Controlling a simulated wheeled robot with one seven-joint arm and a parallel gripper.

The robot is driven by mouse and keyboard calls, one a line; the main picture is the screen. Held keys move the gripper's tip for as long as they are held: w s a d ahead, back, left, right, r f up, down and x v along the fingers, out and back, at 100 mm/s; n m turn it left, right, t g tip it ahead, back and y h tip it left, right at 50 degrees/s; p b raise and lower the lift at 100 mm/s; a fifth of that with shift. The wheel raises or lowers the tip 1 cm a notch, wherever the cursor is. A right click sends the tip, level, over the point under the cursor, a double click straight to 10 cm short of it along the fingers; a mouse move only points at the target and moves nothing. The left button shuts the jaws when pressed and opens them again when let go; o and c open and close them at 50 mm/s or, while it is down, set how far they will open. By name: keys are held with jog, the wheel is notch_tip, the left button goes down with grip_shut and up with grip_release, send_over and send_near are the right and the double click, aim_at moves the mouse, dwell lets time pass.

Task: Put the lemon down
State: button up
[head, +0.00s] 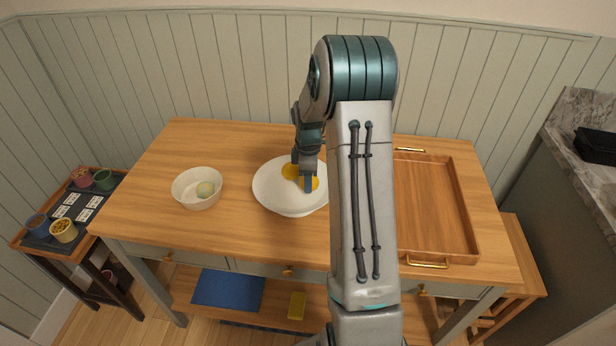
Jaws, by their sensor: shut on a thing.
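The yellow lemon (290,171) is at the white shallow dish (267,195) on the wooden table. My gripper (302,172) is over the dish and shut on the lemon. Yellow shows on both sides of a finger, which hides the lemon's middle. I cannot tell whether the lemon touches the dish or is held just above it. My arm hides the dish's right edge.
A wooden tray (432,200) with brass handles lies at the right, partly behind my arm. The table's left part (140,213) is clear.

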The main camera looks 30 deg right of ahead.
jog(key=o, duration=1)
jog(key=shift+f, duration=0.1)
notch_tip(320, 180, up, 12)
jog(key=b, duration=0.1)
jog(key=s+a+r+m, duration=0.2)
jog(key=s+a+r, duration=0.2)
jog(key=s+a, duration=0.1)
jog(key=shift+s+a+r+m+t, duration=0.25)
jog(key=shift+s+a+m+t, duration=0.3)
jog(key=shift+s+a+m, duration=2.1)
jog(key=shift+s+a+r+m+t, duration=0.2)
jog(key=shift+s+a+m+t, duration=0.55)
jog(key=shift+s, duration=3.45)
jog(key=shift+s+a+r+m+t, duration=0.35)
jog(key=shift+s+a+m, duration=1.55)
jog(key=shift+s, duration=1.55)
jog(key=shift+a+f, duration=0.1)
